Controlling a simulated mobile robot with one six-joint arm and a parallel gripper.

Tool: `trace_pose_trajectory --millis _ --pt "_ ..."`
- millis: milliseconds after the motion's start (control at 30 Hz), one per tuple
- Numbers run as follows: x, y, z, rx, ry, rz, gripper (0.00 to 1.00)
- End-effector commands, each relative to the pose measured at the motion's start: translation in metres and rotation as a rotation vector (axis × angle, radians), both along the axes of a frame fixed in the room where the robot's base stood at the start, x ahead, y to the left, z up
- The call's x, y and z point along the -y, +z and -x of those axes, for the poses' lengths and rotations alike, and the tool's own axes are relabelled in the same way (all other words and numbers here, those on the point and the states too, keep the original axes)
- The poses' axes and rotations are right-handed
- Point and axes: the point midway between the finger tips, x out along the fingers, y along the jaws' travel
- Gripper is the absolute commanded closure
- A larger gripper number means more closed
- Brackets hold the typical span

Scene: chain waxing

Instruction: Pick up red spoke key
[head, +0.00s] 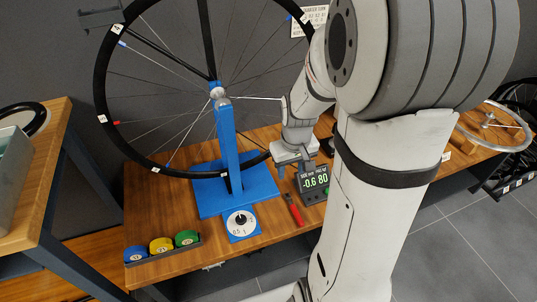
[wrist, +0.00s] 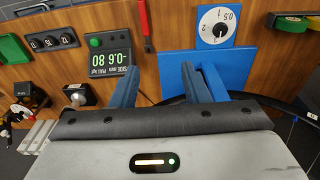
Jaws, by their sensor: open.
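The red spoke key (head: 294,211) lies on the wooden bench between the blue truing stand and the black display box. In the wrist view the key (wrist: 145,22) is at the top edge, left of centre, and its upper end is cut off by the frame. My gripper (head: 294,170) is above the bench, behind the key in the head view. In the wrist view my gripper (wrist: 166,76) is open and empty, with its fingers apart, and the key lies beyond the fingertips. The key is apart from the fingers.
The blue truing stand (head: 227,150) holds a large black wheel (head: 110,58). A dial gauge (head: 241,224) stands at its front. The display box (head: 315,184), reading -0.6 and 80, is close right of the key. A tray (head: 165,254) of coloured discs sits at the front left.

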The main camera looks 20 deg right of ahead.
Motion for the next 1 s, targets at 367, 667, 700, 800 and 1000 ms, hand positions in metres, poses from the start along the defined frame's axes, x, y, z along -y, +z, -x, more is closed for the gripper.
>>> trace_pose_trajectory --millis 367,667,700,800,1000 --pt "0.047 -0.176 -0.020 -0.092 0.010 -0.018 0.58" --pt "0.050 -0.211 -0.021 -0.100 0.012 -0.020 0.58" --pt "0.050 -0.215 -0.021 -0.100 0.012 -0.020 0.58" --pt "0.049 -0.228 -0.023 -0.100 0.012 -0.020 0.58" --pt "0.048 -0.257 -0.026 -0.101 0.011 -0.021 0.58"
